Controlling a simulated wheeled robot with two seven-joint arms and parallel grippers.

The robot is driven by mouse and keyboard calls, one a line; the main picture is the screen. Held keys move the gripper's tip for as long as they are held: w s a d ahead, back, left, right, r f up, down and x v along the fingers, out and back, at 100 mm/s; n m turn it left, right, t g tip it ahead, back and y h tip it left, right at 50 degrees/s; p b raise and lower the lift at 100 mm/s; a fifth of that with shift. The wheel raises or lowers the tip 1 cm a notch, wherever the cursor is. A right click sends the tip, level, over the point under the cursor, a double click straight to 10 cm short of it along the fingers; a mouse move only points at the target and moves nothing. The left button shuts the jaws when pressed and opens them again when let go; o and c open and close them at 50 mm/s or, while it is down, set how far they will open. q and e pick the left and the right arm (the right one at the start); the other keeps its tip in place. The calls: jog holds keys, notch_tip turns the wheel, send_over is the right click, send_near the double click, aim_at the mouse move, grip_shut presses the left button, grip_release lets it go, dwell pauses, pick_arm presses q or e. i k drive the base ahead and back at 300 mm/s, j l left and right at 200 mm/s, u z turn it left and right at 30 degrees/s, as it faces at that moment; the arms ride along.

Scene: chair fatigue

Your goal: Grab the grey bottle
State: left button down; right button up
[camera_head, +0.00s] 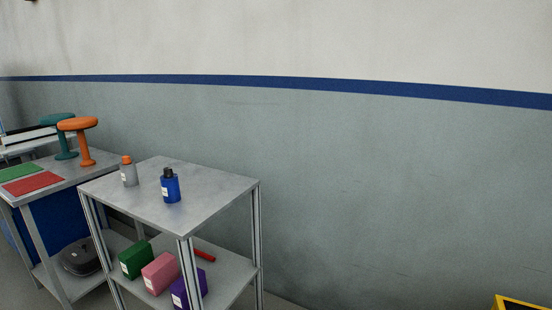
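The grey bottle (129,173) stands upright on the top of a grey metal table (215,187), towards its back left. It has an orange cap and a pale label. A blue bottle (170,186) with a dark cap stands upright to its right and a little nearer. The two bottles are apart. Neither of my grippers shows in the head view.
The table's lower shelf holds a green box (136,259), a pink box (160,273), a purple box (181,293) and a red object (205,255). Another table (75,173) at left bears an orange stool-shaped object (78,125) and a teal one (58,121). A yellow-edged object (520,304) is at lower right.

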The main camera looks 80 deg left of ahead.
aim_at(130, 178)
jog(key=u, duration=3.45)
jog(key=i+j, duration=0.7)
jog(key=i+j+z, duration=0.15)
jog(key=i+j, duration=0.6)
